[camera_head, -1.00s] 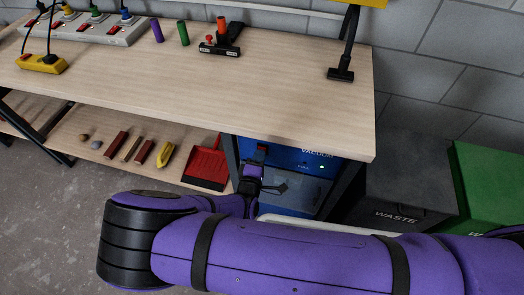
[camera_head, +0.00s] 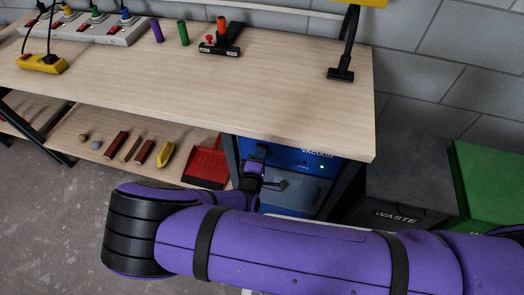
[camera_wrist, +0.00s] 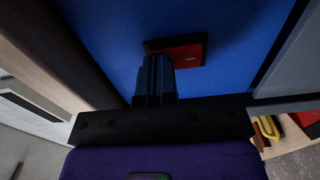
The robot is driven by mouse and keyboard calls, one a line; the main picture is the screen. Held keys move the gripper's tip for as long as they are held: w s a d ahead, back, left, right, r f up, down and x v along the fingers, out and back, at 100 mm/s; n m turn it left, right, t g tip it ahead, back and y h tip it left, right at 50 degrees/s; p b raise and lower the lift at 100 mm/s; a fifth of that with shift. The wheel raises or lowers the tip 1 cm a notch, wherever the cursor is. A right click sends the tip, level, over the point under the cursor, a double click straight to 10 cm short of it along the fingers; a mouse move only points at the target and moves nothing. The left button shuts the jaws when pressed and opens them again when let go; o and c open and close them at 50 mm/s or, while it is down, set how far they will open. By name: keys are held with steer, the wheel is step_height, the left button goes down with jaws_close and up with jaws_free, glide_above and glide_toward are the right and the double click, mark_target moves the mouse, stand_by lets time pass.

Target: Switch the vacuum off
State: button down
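The vacuum (camera_head: 290,155) is a blue unit under the right end of the bench, with a "VACUUM" label and a small lit greenish light (camera_head: 322,167). In the wrist view its blue face (camera_wrist: 110,45) carries a red rocker switch (camera_wrist: 190,54) in a black frame. My gripper (camera_wrist: 157,62) has its dark fingers together, with nothing seen between them. The fingertips overlap the left part of the switch; I cannot tell whether they touch it. In the head view my gripper (camera_head: 257,152) is at the vacuum's upper left and hides the switch.
The bench top (camera_head: 270,90) overhangs the vacuum. A red dustpan (camera_head: 207,160) and several small items lie on the lower shelf to the left. A grey waste bin (camera_head: 400,195) and a green bin (camera_head: 490,185) stand to the right.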

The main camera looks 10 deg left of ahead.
steer(key=s, duration=0.7)
steer(key=shift+a, duration=0.25)
stand_by(0.5)
stand_by(0.4)
